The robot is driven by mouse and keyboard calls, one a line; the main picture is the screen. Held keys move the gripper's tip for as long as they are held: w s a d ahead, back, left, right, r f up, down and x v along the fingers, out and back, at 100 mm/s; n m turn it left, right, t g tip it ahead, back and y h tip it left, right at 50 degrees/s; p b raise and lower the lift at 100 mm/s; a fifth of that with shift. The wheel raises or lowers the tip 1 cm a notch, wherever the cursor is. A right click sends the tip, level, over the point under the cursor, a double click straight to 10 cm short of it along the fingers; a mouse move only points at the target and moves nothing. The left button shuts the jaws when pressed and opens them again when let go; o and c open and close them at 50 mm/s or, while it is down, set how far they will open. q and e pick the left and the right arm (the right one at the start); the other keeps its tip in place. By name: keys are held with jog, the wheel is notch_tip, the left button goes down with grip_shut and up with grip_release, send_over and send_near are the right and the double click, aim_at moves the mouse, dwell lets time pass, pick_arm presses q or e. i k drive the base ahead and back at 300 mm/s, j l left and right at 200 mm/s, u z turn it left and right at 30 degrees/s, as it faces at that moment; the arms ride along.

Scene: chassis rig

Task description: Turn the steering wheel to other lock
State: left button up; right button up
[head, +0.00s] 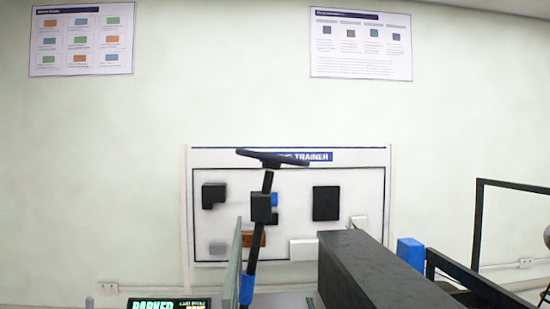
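The steering wheel (272,159) is dark and shows nearly edge-on in the middle of the head view, its rim tilted down to the right. It sits on top of a slanted dark steering column (257,240) that has a black block partway up and a blue part near the bottom. The rim is seen so flat that its turned angle cannot be read. The front wheels and steering linkage cannot be made out. Neither of my grippers is in view, and nothing is seen touching the steering wheel.
A white trainer board (290,220) with several blocks stands behind the column. A long black box (365,271) and a blue block (411,252) are at the lower right. A thin greenish panel (232,268) stands left of the column. A dark frame (478,230) is at far right.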

aim_at(269, 160)
jog(key=i+j, duration=0.7)
jog(key=i, duration=0.15)
